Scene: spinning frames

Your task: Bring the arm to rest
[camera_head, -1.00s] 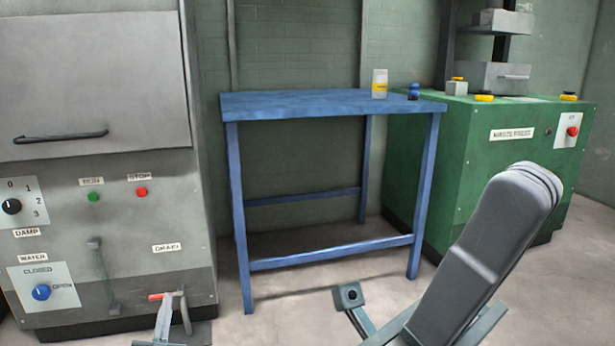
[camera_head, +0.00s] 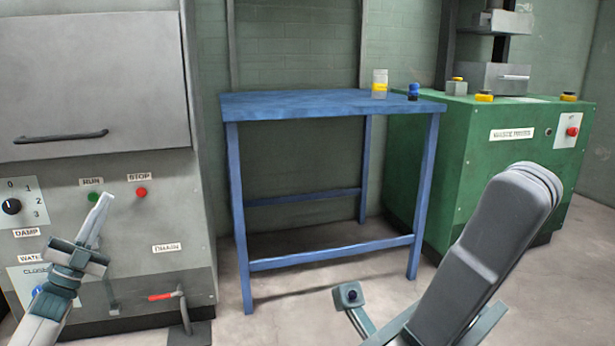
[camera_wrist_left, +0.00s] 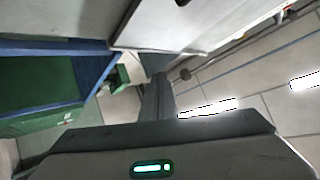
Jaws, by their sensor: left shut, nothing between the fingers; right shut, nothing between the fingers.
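My left gripper (camera_head: 105,200) is shut and empty, with its pale pointed fingers together and tilted upward. In the head view it is in front of the grey machine's panel (camera_head: 120,225), just beside the green RUN button (camera_head: 93,197). I cannot tell how far it is from the panel, but nothing is held. In the left wrist view the shut fingers (camera_wrist_left: 158,95) show as a dark narrow shape. My right arm (camera_head: 490,250) shows as a grey link at the lower right; its fingers are not visible.
The red DRAIN handle (camera_head: 165,296) is low on the machine. A blue table (camera_head: 300,103) bears a yellow-labelled bottle (camera_head: 379,84) and a small blue-topped object (camera_head: 413,91). A green press (camera_head: 500,160) stands at the right. Floor under the table is clear.

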